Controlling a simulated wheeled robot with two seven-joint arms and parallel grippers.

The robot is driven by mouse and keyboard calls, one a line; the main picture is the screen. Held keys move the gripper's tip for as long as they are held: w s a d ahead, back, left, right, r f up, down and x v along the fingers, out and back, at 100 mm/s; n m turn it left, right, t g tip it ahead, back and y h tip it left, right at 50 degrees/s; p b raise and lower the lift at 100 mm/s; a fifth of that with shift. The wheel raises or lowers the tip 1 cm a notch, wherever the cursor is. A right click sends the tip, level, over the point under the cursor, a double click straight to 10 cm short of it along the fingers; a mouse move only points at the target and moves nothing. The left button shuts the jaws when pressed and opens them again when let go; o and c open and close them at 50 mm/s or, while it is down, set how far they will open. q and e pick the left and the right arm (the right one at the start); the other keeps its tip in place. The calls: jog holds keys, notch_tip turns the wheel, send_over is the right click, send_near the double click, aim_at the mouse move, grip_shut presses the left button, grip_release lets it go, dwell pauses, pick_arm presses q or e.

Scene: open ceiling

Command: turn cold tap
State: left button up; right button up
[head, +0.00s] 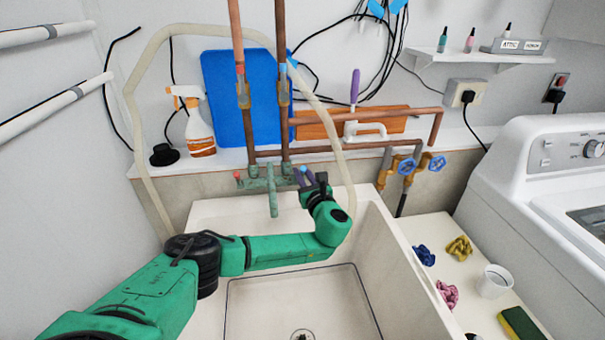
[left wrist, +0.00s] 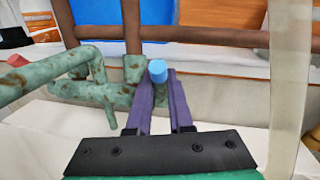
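The cold tap has a blue knob (left wrist: 157,71) on a weathered green tap body (head: 272,183) above the sink. My left gripper (left wrist: 160,82) has two purple fingers reaching up to the blue knob, with a gap between them. The knob shows at their tips, and I cannot tell whether they press on it. In the head view the left gripper (head: 304,178) is at the right end of the tap body. The red knob (head: 238,176) is at the left end and also shows in the left wrist view (left wrist: 17,60). My right gripper is not in view.
The white sink (head: 375,230) lies below my left arm. A pale hose (head: 135,120) loops around the tap and pipes. Copper pipes (head: 281,40) rise behind it. Blue valve handles (head: 406,166) are to the right, above a side ledge with cloths and a white cup (head: 495,281).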

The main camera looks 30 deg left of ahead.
pick_arm(q)
grip_shut()
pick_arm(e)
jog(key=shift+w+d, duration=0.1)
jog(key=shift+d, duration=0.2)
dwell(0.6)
pick_arm(q)
jog(key=shift+f, duration=0.1)
jog(key=shift+s+d+f+b, duration=0.1)
jog(key=shift+f+b, duration=0.2)
jog(key=shift+b, duration=0.6)
jog(key=t+y+b, duration=0.1)
jog(key=y+b, duration=0.1)
jog(key=b, duration=0.3)
jog(key=f+n+t+y+b, duration=0.1)
jog(key=t+y+b, duration=0.1)
jog(key=b, duration=0.4)
jog(key=s+d+f+n+t+y+b, duration=0.1)
jog(key=y+b, duration=0.1)
jog(key=b, duration=0.4)
jog(key=shift+s+f+t, duration=0.1)
jog(key=shift+f+t, duration=0.05)
jog(key=shift+t, duration=0.15)
jog(key=shift+r+y+b, duration=0.2)
jog(key=shift+y+b, duration=0.2)
jog(key=shift+b, duration=0.25)
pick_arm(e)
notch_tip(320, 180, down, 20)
pick_arm(q)
jog(key=shift+r, duration=0.1)
